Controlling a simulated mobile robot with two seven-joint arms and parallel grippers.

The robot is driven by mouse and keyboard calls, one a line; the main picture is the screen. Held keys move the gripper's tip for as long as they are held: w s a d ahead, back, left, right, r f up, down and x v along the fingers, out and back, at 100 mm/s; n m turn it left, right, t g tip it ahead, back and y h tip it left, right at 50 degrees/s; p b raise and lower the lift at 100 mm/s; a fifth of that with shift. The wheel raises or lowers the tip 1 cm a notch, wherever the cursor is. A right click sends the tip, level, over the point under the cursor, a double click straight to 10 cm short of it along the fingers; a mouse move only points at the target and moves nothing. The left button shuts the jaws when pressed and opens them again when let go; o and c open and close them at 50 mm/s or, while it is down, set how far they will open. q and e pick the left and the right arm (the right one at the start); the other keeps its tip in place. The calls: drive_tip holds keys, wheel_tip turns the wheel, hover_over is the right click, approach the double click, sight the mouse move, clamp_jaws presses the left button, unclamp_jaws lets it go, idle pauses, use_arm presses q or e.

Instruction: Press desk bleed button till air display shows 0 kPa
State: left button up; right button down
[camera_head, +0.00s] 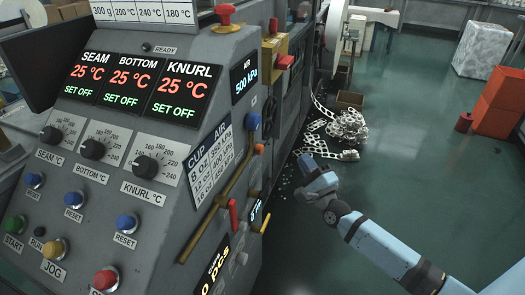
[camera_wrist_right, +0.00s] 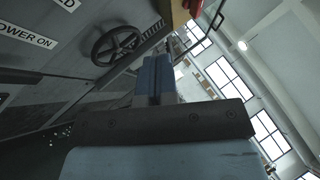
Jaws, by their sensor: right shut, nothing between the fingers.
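The air display (camera_head: 245,77) on the desk's right side reads 500 kPa. Below it on the same side are a blue button (camera_head: 253,121) and a small orange knob (camera_head: 259,149); I cannot read a bleed label on either. My right gripper (camera_head: 305,163) is shut and empty, out in the open to the right of the desk, apart from the panel. Its blue fingers (camera_wrist_right: 155,80) show together in the right wrist view. My left gripper is not in view.
The sloped control desk (camera_head: 125,130) fills the left. Scrap strips (camera_head: 345,125) lie on the floor behind my gripper. A handwheel (camera_wrist_right: 118,44) shows in the wrist view.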

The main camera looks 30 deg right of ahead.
sight(260, 150)
drive_tip(key=w+a, duration=0.5)
drive_tip(key=w, duration=0.1)
drive_tip(key=shift+w+a, duration=0.25)
drive_tip(key=shift+w+a, duration=0.1)
idle(2.0)
drive_tip(key=shift+w+a, duration=0.2)
drive_tip(key=shift+w+a+b, duration=0.3)
drive_tip(key=shift+w+b, duration=0.05)
drive_tip(key=shift+w, duration=0.05)
idle(0.8)
drive_tip(key=shift+s, duration=0.1)
drive_tip(key=shift+s+d, duration=0.6)
drive_tip(key=shift+s, duration=0.05)
